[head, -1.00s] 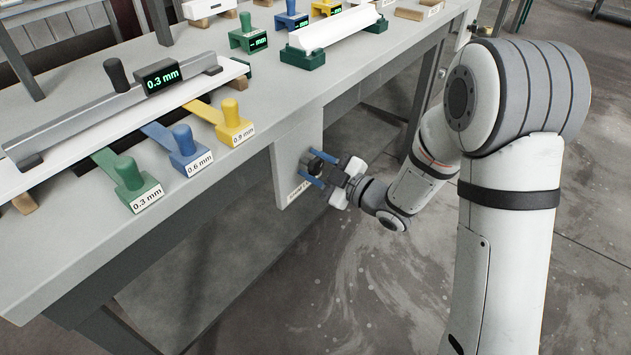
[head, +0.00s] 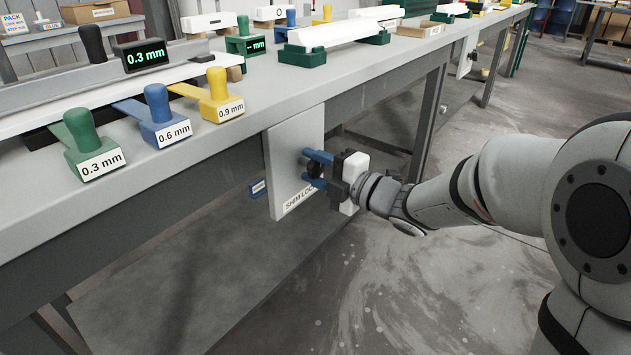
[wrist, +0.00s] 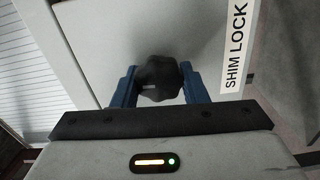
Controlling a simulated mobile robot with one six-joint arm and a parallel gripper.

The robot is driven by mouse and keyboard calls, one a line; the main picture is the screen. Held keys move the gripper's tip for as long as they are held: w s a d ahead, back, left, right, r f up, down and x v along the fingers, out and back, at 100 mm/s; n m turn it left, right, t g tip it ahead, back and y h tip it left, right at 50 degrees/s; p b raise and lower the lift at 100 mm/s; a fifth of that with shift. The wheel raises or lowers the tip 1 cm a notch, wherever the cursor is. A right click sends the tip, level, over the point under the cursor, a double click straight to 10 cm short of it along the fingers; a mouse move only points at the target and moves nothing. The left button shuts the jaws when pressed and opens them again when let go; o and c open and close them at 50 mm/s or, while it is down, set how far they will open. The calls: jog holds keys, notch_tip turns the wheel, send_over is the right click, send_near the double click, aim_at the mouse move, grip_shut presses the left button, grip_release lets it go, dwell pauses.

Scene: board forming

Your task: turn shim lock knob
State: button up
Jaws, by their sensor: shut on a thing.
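The shim lock knob is a dark lobed knob (wrist: 158,78) on a pale grey panel (head: 290,160) hung under the bench's front edge. A "SHIM LOCK" label (wrist: 237,48) is on the panel beside it. My gripper (wrist: 157,84) is shut on the knob, with one blue finger on each side. In the head view the knob (head: 314,168) is partly hidden between the fingers. A small light mark shows on the knob in the wrist view.
Green (head: 90,148), blue (head: 163,120) and yellow (head: 218,98) shims marked 0.3, 0.6 and 0.9 mm stand along the bench edge above. A gauge display (head: 141,56) reads 0.3 mm. A lower shelf (head: 200,270) runs under the bench. The floor to the right is clear.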

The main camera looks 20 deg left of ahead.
jog(key=shift+n+b, duration=0.4)
jog(key=shift+n, duration=0.1)
jog(key=o, duration=1)
jog(key=shift+c, duration=0.2)
jog(key=p+v, duration=0.2)
jog(key=v, duration=0.6)
jog(key=shift+a, duration=0.1)
